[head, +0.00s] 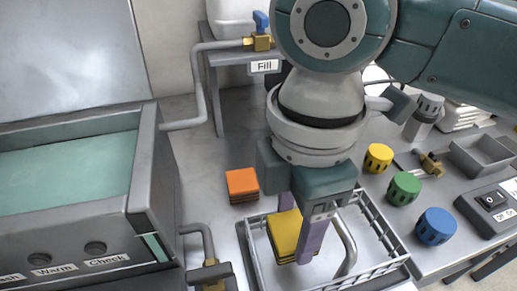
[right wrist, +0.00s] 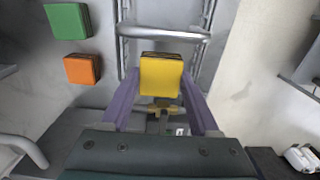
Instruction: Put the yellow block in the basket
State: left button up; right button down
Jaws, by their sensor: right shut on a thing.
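The yellow block (head: 284,234) is held between the purple fingers of my right gripper (head: 294,236). In the head view it appears over the wire basket (head: 378,217), partly hidden by the near finger; its height above the basket floor is hard to tell. In the right wrist view the yellow block (right wrist: 162,78) sits between both fingertips of my right gripper (right wrist: 160,88). The basket's bar (right wrist: 165,33) shows just beyond the block there. My left gripper is in neither view.
An orange block (head: 242,184) lies left of the basket; a green block (right wrist: 68,20) shows in the wrist view. A tank with teal contents (head: 65,165) stands at left. Yellow, green and blue knobs (head: 436,226) and a grey tray (head: 480,155) are at right.

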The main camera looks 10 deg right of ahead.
aim_at(291, 243)
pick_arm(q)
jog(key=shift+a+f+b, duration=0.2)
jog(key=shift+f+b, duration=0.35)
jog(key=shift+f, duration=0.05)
pick_arm(e)
jog(key=shift+f, duration=2.4)
jog(key=shift+f, duration=0.15)
jog(key=shift+c, duration=0.6)
grip_release()
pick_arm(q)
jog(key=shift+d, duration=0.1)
pick_arm(e)
notch_tip(291, 243, up, 12)
jog(key=p, duration=0.3)
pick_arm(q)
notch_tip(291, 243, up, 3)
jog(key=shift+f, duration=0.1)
pick_arm(e)
jog(key=shift+r, duration=0.2)
jog(key=shift+a, duration=0.1)
